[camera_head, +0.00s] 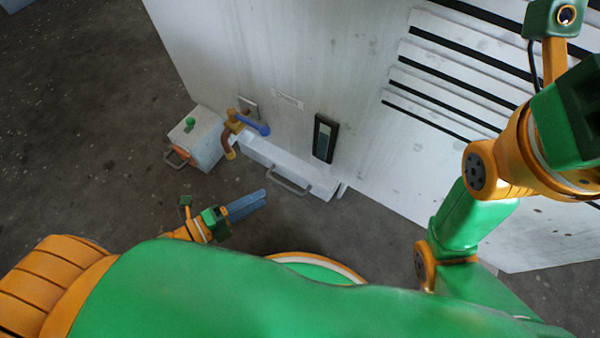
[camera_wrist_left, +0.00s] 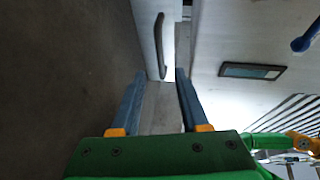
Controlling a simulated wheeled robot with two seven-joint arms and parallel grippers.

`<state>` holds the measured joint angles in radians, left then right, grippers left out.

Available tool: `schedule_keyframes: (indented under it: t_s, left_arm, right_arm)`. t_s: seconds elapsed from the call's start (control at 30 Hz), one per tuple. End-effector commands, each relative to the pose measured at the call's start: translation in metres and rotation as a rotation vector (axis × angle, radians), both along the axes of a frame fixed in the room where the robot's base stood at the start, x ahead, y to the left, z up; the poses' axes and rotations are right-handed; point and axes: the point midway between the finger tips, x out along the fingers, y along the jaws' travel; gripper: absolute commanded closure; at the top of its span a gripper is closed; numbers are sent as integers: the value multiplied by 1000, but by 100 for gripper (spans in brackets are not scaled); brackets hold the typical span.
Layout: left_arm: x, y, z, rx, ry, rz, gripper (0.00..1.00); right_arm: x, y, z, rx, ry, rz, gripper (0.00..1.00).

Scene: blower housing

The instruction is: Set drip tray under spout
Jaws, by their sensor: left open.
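A long white tray-like box with a grey handle (camera_head: 285,178) lies low against the housing; I take it as the drip tray. In the left wrist view its white face (camera_wrist_left: 146,28) and dark handle show ahead of the fingers. The brass spout (camera_head: 230,143) has a blue lever (camera_head: 253,127) and bends down near the tray's left end. Whether the tray is directly beneath its mouth, I cannot tell. My left gripper (camera_head: 263,198) is open and empty, apart from the handle, on its near side; its blue fingers (camera_wrist_left: 160,76) show spread. My right gripper's fingers are out of view.
The large white housing (camera_head: 330,60) with a dark-framed window (camera_head: 325,138) and slotted vents rises behind. Grey floor (camera_head: 90,120) is clear at the left.

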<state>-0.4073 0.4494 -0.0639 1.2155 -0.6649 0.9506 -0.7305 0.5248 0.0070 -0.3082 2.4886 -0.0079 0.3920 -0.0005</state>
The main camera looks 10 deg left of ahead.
Motion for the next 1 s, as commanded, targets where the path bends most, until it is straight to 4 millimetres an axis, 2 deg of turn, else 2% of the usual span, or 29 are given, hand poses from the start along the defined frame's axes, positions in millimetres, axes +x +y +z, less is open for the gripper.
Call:
schedule_keyframes:
  t_s: [0.4, 0.67, 0.73, 0.83, 0.87, 1.0]
  left_arm:
    - [48, -44, -14, -3, -1, -2, 55]
    - [51, -47, -13, -1, 1, -1, 55]
    - [51, -47, -13, -1, 1, -1, 69]
    - [51, -47, -13, -1, 1, -1, 96]
    - [51, -47, -13, -1, 1, -1, 100]
    - [51, -47, -13, -1, 1, -1, 100]
  right_arm:
    - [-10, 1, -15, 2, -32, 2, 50]
    - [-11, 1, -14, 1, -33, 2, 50]
    - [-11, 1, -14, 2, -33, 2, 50]
    - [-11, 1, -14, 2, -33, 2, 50]
    - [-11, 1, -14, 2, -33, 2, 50]
    - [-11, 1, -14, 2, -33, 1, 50]
